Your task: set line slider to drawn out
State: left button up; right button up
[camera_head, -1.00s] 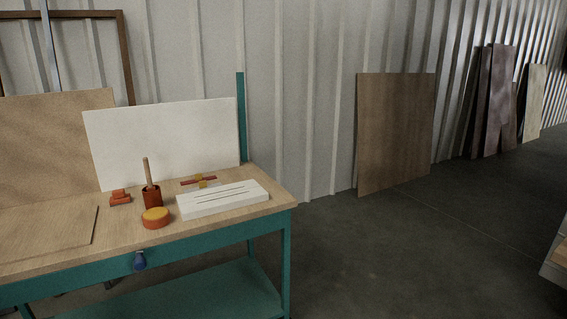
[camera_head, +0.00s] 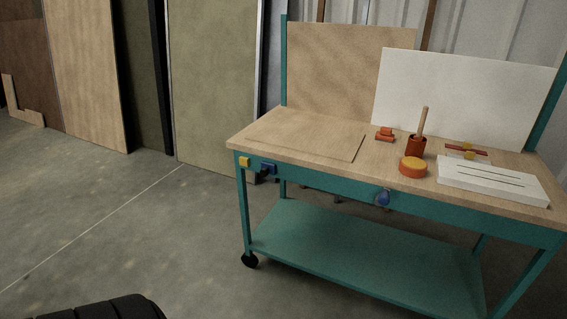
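The workbench (camera_head: 300,158) has a wooden top and a teal frame. Neither of my grippers is in view.
On the bench stand a red cup with a wooden handle (camera_head: 417,146), an orange round tin (camera_head: 413,167) and a small red piece (camera_head: 384,134). A blue knob (camera_head: 383,198) is on the front rail. A black ribbed thing (camera_head: 95,308) is at bottom left. Floor left is clear.

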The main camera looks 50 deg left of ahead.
aim_at(267, 168)
jog(key=u, duration=1.75)
